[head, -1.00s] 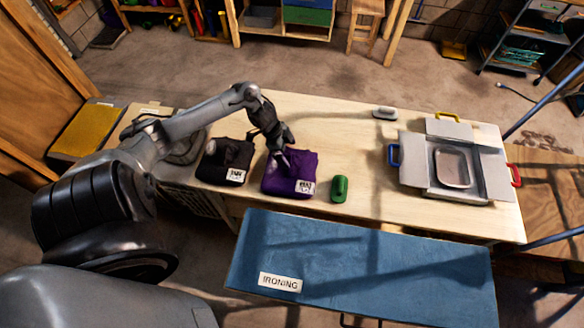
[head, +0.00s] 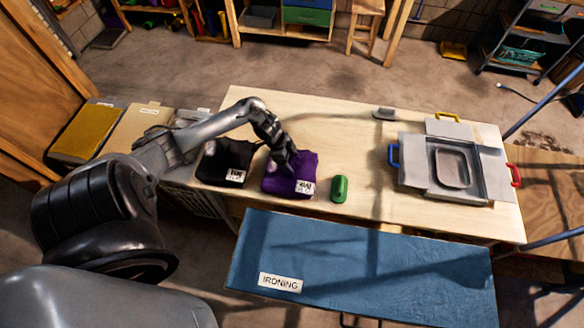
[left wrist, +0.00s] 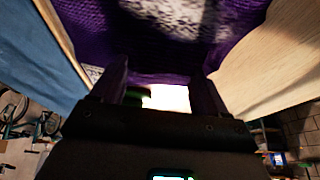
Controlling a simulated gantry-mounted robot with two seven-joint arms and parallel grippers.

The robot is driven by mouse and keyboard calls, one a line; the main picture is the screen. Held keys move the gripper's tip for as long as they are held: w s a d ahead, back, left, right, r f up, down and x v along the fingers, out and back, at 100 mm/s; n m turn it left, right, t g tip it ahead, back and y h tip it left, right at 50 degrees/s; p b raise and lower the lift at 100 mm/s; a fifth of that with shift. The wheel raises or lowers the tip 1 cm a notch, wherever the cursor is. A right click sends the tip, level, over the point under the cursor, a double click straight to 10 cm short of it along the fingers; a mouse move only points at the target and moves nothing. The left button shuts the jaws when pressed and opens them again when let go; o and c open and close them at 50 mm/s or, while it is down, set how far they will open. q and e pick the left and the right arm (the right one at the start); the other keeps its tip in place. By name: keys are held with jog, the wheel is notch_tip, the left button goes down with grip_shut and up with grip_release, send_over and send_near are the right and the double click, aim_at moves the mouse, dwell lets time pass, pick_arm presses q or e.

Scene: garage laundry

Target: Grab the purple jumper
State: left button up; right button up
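The purple jumper (head: 305,172) lies folded on the wooden table (head: 330,120), with a white label (head: 305,187) at its front edge. My left gripper (head: 284,166) is over the jumper's left part, pointing down. In the left wrist view the purple cloth (left wrist: 165,62) fills the top, close in front of the fingers. The two fingers (left wrist: 160,92) stand apart with a bright gap between them. I cannot tell whether they touch the cloth. The gripper hides part of the jumper in the head view. My right gripper is not in view.
A folded black garment (head: 222,165) lies left of the jumper. A green object (head: 339,189) stands to its right. A grey box (head: 410,175) with coloured handles sits at the table's right. The blue ironing board (head: 360,265) is in front. The table's middle is clear.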

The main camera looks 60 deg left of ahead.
pick_arm(q)
jog(key=c, duration=1)
jog(key=shift+r, duration=0.15)
